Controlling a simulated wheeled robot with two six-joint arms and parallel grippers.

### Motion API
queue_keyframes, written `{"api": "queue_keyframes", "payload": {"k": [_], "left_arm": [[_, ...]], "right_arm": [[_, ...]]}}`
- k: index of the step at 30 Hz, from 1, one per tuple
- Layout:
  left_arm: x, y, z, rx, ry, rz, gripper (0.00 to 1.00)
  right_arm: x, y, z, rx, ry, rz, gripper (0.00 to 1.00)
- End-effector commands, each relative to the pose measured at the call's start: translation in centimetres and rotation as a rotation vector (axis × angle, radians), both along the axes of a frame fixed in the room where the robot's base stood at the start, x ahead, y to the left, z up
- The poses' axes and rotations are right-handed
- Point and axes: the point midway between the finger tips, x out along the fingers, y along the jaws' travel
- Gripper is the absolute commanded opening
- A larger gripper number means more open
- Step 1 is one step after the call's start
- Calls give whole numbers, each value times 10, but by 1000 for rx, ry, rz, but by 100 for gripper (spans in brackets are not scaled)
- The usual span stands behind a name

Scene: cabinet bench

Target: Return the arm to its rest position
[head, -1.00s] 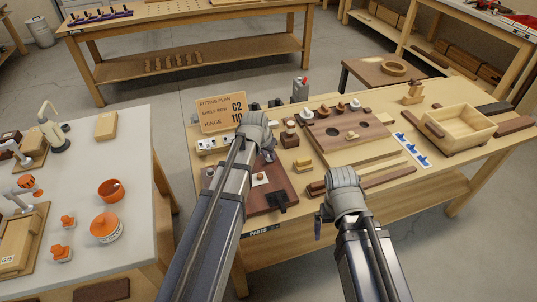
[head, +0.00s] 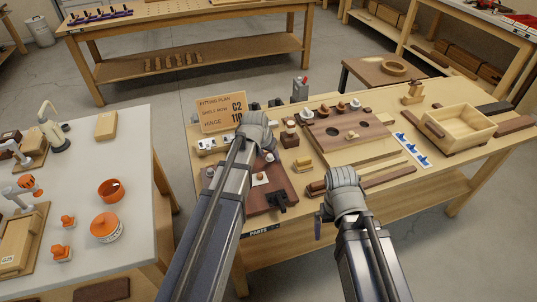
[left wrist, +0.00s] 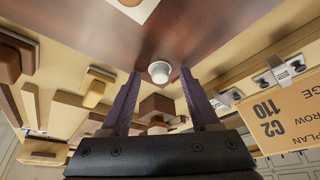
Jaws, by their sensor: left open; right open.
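My left arm reaches over the left part of the wooden bench in the head view, and its gripper is mostly hidden behind the wrist. In the left wrist view my left gripper (left wrist: 165,92) shows two purple fingers spread apart with nothing held between them. A small white round knob (left wrist: 160,72) on a dark brown board (left wrist: 215,25) lies beyond the fingertips. The dark board (head: 285,186) also shows in the head view beside my left forearm. My right gripper (head: 318,226) hangs at the bench's front edge, mostly hidden by its wrist.
A fitting plan sign (head: 222,113) stands behind my left wrist. A board with round holes (head: 350,135), a wooden tray (head: 460,128) and a strip with blue pieces (head: 412,150) lie to the right. A white table (head: 140,190) with orange parts stands at the left.

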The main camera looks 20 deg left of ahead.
Motion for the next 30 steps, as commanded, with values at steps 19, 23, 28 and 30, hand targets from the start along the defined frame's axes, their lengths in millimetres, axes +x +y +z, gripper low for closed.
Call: {"api": "queue_keyframes", "payload": {"k": [19,23,28,30], "left_arm": [[0,0,8,0,-1,0,84],[0,0,16,0,-1,0,84],[0,0,26,0,-1,0,84],[0,0,30,0,-1,0,84]], "right_arm": [[0,0,8,0,0,0,100],[0,0,16,0,0,0,100],[0,0,26,0,0,0,100],[0,0,30,0,0,0,100]]}}
